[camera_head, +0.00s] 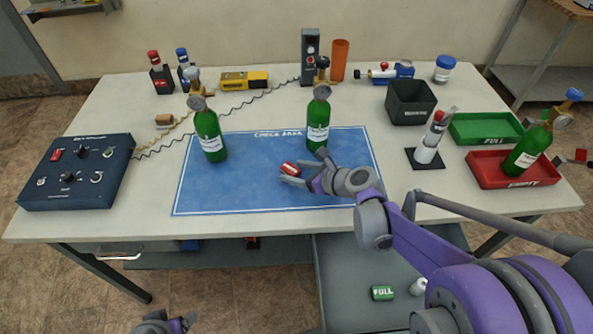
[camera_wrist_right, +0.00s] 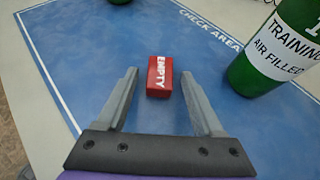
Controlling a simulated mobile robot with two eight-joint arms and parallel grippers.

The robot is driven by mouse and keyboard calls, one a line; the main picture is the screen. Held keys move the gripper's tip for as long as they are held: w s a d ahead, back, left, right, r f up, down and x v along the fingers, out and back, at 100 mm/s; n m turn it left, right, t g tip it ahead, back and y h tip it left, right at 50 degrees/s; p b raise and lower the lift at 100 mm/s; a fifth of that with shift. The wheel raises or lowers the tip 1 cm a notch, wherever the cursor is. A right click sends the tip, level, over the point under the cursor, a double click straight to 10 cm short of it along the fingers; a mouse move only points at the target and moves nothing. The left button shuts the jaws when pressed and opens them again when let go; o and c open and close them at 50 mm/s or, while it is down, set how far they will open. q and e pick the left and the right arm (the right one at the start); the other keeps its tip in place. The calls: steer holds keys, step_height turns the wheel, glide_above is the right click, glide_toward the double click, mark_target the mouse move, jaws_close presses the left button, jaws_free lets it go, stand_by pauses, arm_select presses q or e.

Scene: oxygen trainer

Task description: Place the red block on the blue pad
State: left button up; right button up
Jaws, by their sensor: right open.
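The red block (camera_head: 289,169), marked EMPTY, appears to lie on the blue pad (camera_head: 245,185), right of its middle. In the wrist view the red block (camera_wrist_right: 159,77) sits between the tips of my right gripper (camera_wrist_right: 160,85), with a gap on each side. My right gripper (camera_head: 292,178) is open and low over the blue pad, which also fills much of the wrist view (camera_wrist_right: 90,60). My left gripper (camera_head: 168,325) shows only partly at the bottom edge, away from the table, and its jaws are unclear.
Green bottles stand on the pad at left (camera_head: 209,138) and behind my right gripper (camera_head: 317,128). The latter is close on the right in the wrist view (camera_wrist_right: 270,60). A third bottle (camera_head: 527,150) leans in the red tray (camera_head: 485,178). A control box (camera_head: 75,172) stands left.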

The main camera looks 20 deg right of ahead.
steer(key=shift+s+r, duration=0.1)
steer(key=shift+r, duration=0.2)
steer(key=p+v, duration=0.2)
steer(key=v, duration=0.9)
steer(key=shift+s+d, duration=0.15)
steer(key=shift+s+a+n, duration=0.2)
steer(key=shift+s+n, duration=0.1)
steer(key=s+a+f+n+g, duration=0.1)
steer(key=n, duration=0.1)
steer(key=s+a+f+n, duration=0.1)
steer(key=a+n, duration=0.1)
steer(key=shift+s+n+g, duration=0.4)
steer(key=s+a+f+n, duration=0.1)
steer(key=n, duration=0.1)
steer(key=s+a+n+g+h, duration=0.1)
steer(key=s+n, duration=0.1)
steer(key=n, duration=0.1)
steer(key=s+a+f+n+g, duration=0.1)
steer(key=s+n, duration=0.1)
steer(key=n, duration=0.1)
steer(key=shift+s+a+f+h, duration=0.1)
steer(key=shift+f+h, duration=0.2)
steer(key=shift+h, duration=0.1)
steer(key=s+f+n+g+h, duration=0.2)
steer(key=s+n, duration=0.6)
steer(key=n, duration=0.8)
steer(key=shift+s+d+f+n+h, duration=0.25)
steer(key=shift+d+f+n+h, duration=0.15)
steer(key=shift+h, duration=0.7)
